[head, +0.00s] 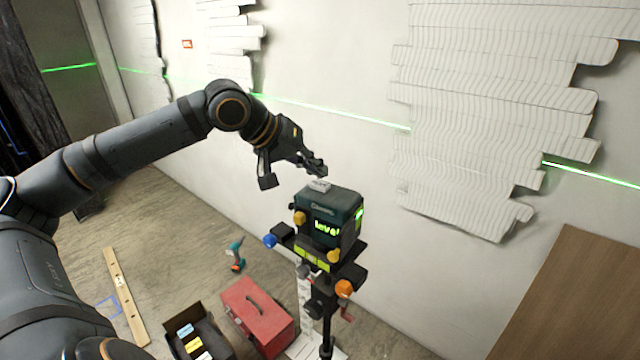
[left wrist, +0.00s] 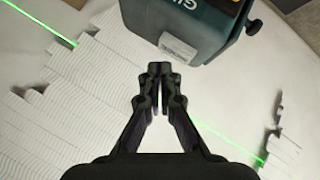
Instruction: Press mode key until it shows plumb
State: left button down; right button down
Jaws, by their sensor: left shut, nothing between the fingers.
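The laser level (head: 330,214) is a dark teal box on a tripod mount, and its lit display (head: 326,228) reads what looks like "level". A pale key (head: 319,185) sits on its top. My left gripper (head: 318,170) is shut and empty, with its fingertips just above that key, seemingly apart from it. In the left wrist view the shut fingertips (left wrist: 160,70) point at the level's body (left wrist: 215,25), close to the pale key (left wrist: 178,50). My right gripper is not in view.
A green laser line (head: 330,110) crosses the wall and its white layered relief panels (head: 480,110). A red toolbox (head: 257,312), an open dark box (head: 198,335), a teal drill (head: 236,255) and a wooden spirit level (head: 125,295) lie on the floor. A brown board (head: 570,295) leans at the right.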

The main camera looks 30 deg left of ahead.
aim_at(316, 185)
pick_arm(q)
jog(key=shift+f+b, duration=0.3)
jog(key=shift+f, duration=0.1)
jog(key=shift+f+b, duration=0.45)
dwell(0.5)
dwell(0.3)
jog(key=shift+r+p, duration=0.9)
jog(key=shift+p, duration=0.05)
jog(key=shift+r, duration=0.1)
notch_tip(316, 185, up, 5)
jog(key=p, duration=0.5)
jog(key=shift+f, duration=0.2)
dwell(0.4)
